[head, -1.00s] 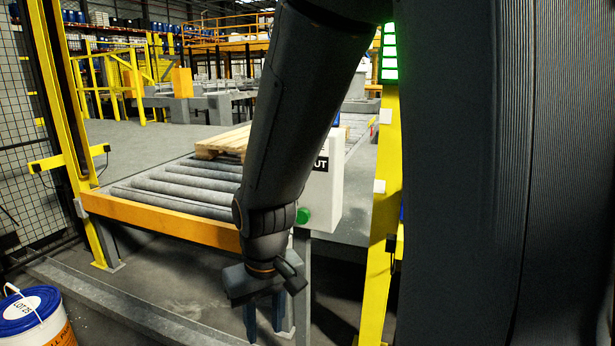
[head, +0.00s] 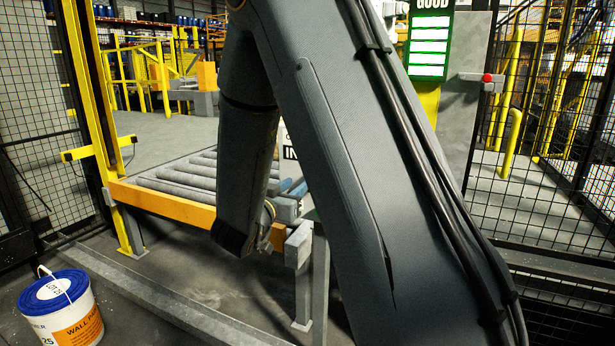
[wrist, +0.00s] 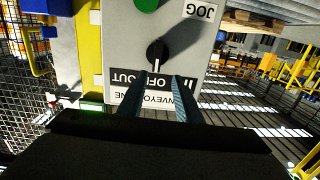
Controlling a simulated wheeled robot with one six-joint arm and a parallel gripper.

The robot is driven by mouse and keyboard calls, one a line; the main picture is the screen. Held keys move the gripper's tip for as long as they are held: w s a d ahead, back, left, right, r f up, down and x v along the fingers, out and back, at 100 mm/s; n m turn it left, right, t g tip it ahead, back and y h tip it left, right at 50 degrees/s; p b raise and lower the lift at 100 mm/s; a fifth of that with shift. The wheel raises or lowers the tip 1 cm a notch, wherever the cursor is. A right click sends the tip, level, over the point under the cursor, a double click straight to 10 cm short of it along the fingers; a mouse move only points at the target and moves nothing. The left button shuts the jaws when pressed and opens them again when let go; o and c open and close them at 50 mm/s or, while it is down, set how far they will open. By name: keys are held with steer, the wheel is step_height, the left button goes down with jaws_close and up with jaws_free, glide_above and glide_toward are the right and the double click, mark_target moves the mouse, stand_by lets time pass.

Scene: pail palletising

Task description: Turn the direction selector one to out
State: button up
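The direction selector (wrist: 157,54) is a black knob on a pale control box (wrist: 112,40), upside down in the wrist view. Its white pointer mark points down in the picture, toward the OFF label. An OUT label lies left of OFF, and a partly covered label, apparently IN, lies right. My gripper (wrist: 160,82) is open and empty. Its two blue-grey fingers reach toward the box, with the knob just beyond and between the tips; I see no contact. In the head view my gripper (head: 292,188) shows beside my arm, which hides most of the box (head: 282,135).
A green button (wrist: 147,4) with a JOG label sits near the knob. A roller conveyor (head: 170,188) with an orange edge stands left of my gripper. A paint pail (head: 62,312) stands at the lower left. Mesh fencing (head: 560,200) and a lit green panel (head: 431,45) are at right.

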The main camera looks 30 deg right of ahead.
steer(key=p+x, duration=0.1)
steer(key=x, duration=0.6)
steer(key=shift+d+r+h, duration=0.3)
steer(key=shift+d+h, duration=0.1)
steer(key=shift+d, duration=0.2)
jaws_close()
